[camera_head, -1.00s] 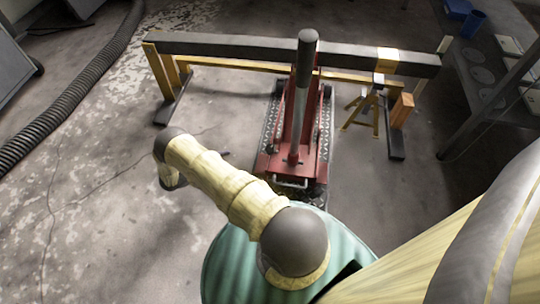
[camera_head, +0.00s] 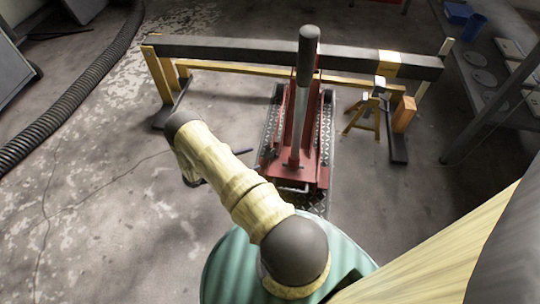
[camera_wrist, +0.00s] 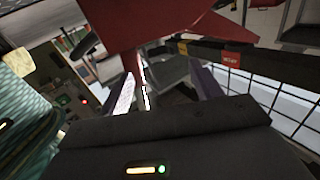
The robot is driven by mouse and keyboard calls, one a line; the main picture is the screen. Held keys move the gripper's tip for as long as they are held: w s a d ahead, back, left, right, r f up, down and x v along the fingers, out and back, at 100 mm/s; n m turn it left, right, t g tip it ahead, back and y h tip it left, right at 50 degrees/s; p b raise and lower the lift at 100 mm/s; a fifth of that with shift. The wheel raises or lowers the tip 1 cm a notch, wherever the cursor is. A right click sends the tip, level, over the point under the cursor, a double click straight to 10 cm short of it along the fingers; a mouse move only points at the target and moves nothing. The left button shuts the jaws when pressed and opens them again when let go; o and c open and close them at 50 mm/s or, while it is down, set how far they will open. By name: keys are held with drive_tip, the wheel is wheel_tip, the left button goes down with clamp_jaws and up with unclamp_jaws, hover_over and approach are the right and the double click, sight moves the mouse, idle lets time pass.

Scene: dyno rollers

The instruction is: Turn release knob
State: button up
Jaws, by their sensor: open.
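A red floor jack (camera_head: 293,165) stands on the floor in the middle of the head view, with a tall dark-gripped handle (camera_head: 307,62) rising from it. I cannot make out the release knob. My gripper is mostly hidden behind my forearm in the head view, just left of the jack's near end. In the wrist view my gripper (camera_wrist: 166,88) is open, its two fingers apart with nothing seen between them. A large red surface (camera_wrist: 160,22), probably part of the jack, fills the top of that view, beyond the fingertips.
A long dark beam on yellow legs (camera_head: 240,48) crosses behind the jack. A small yellow stand (camera_head: 366,112) is at its right. A workbench (camera_head: 480,75) stands at right and a ribbed black hose (camera_head: 75,105) lies at left.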

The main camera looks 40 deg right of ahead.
sight(268, 154)
drive_tip(key=b+x, duration=0.2)
drive_tip(key=x, duration=0.5)
drive_tip(key=shift+f+b, duration=0.15)
drive_tip(key=shift+b, duration=0.15)
drive_tip(key=shift+s+d, duration=0.2)
drive_tip(key=shift+d, duration=0.4)
drive_tip(key=c, duration=1)
drive_tip(key=shift+o, duration=0.2)
drive_tip(key=shift+r, duration=0.2)
